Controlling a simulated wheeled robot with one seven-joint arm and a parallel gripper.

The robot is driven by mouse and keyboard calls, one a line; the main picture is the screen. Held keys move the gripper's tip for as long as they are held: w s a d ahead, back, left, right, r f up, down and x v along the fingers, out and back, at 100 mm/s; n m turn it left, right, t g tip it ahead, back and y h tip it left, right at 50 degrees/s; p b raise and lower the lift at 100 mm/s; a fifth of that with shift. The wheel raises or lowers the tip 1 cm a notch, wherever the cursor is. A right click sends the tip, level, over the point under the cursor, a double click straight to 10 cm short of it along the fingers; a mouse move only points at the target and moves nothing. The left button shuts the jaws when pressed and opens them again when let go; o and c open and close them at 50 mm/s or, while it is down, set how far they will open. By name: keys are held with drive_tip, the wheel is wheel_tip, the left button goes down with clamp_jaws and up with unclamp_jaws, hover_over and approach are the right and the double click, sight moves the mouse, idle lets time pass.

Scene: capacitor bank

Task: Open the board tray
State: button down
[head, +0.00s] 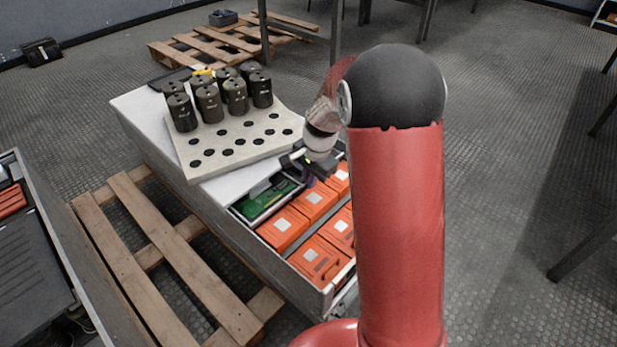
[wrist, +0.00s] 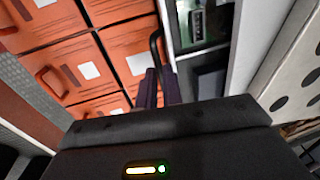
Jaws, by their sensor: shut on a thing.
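The board tray (head: 240,214) is a light-grey walled drawer or compartment, with a green circuit board (head: 268,200) showing inside it in the head view. In the wrist view, its grey wall (wrist: 240,62) runs beside a dark interior. My gripper (head: 307,172) is at the far right end of the green board, over the orange boxes' side. In the wrist view, the dark purple fingers of my gripper (wrist: 160,88) are shut on a thin black bar handle (wrist: 154,46). Where the handle joins the tray is hidden.
Several orange boxes (head: 285,228) with white labels fill the space beside the board. A perforated plate (head: 238,142) with several dark cylinders (head: 209,104) lies on the white top behind. A wooden pallet (head: 165,262) is at left. Open floor (head: 500,170) is at right.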

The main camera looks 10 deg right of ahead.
drive_tip(key=s+d, duration=0.3)
drive_tip(key=s, duration=0.2)
drive_tip(key=s+d+b, duration=0.1)
drive_tip(key=s+d, duration=0.2)
drive_tip(key=s, duration=0.2)
drive_tip(key=s+d+b, duration=0.1)
drive_tip(key=s+d, duration=0.3)
drive_tip(key=s, duration=0.1)
drive_tip(key=c, duration=1.5)
unclamp_jaws()
drive_tip(key=shift+c, duration=0.2)
wheel_tip(320, 180, up, 8)
drive_tip(key=s+p, duration=0.1)
drive_tip(key=shift+d+f, duration=0.15)
drive_tip(key=shift+d, duration=0.3)
drive_tip(key=shift+s, duration=0.1)
drive_tip(key=s+a+r+n+t+h+p, duration=0.1)
drive_tip(key=s+a+r+n+t+p, duration=0.2)
drive_tip(key=s+a+r+n, duration=0.8)
wheel_tip(320, 180, up, 4)
drive_tip(key=shift+s+f+t+p, duration=0.2)
drive_tip(key=shift+s+t+p, duration=0.2)
drive_tip(key=shift+p, duration=0.6)
